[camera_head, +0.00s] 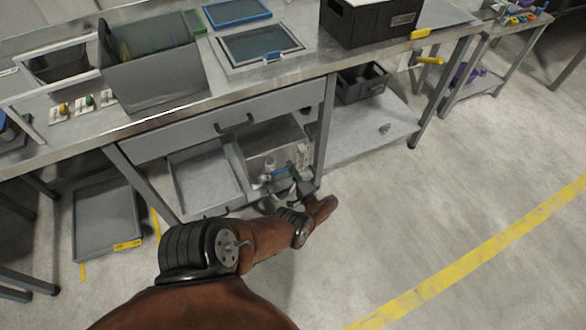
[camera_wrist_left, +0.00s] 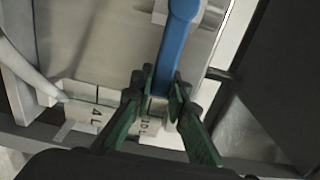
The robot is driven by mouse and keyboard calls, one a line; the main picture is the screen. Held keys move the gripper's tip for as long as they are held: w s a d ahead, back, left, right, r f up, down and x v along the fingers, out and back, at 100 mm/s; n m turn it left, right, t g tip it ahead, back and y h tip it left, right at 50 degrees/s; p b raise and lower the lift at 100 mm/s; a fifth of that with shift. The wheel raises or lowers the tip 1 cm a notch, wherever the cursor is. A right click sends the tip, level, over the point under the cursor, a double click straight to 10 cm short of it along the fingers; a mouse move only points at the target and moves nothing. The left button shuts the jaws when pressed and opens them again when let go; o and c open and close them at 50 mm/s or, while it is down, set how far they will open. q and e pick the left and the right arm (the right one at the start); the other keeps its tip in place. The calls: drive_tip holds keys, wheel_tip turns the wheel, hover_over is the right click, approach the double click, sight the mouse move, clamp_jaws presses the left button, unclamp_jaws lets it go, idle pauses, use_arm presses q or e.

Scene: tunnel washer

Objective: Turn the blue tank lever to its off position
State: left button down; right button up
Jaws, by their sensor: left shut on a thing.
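The blue tank lever (camera_wrist_left: 178,50) shows in the left wrist view as a long blue bar. It runs from a round pivot end at the top edge down between the fingers of my left gripper (camera_wrist_left: 161,88). The green-padded fingers are shut on the lever's lower end. In the head view my left gripper (camera_head: 286,183) is at the tank under the bench, and the lever (camera_head: 277,174) is a small blue bit beside it, mostly hidden. Labels (camera_wrist_left: 95,112) reading "4 L" and "10 L" sit below the lever; the gripper partly covers them. My right gripper is not in view.
A metal bench (camera_head: 150,121) with a drawer (camera_head: 225,124) stands over the tank. A bench leg (camera_head: 324,135) rises just right of my gripper. A grey tray (camera_head: 106,220) lies low at left. The floor (camera_head: 420,225) at right is clear.

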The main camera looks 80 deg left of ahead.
use_arm(q)
drive_tip(key=c, duration=1.9)
unclamp_jaws()
drive_tip(key=shift+f, duration=0.1)
drive_tip(key=shift+o, duration=0.3)
drive_tip(key=w+d, duration=0.2)
drive_tip(key=d, duration=0.9)
drive_tip(key=shift+d, duration=0.4)
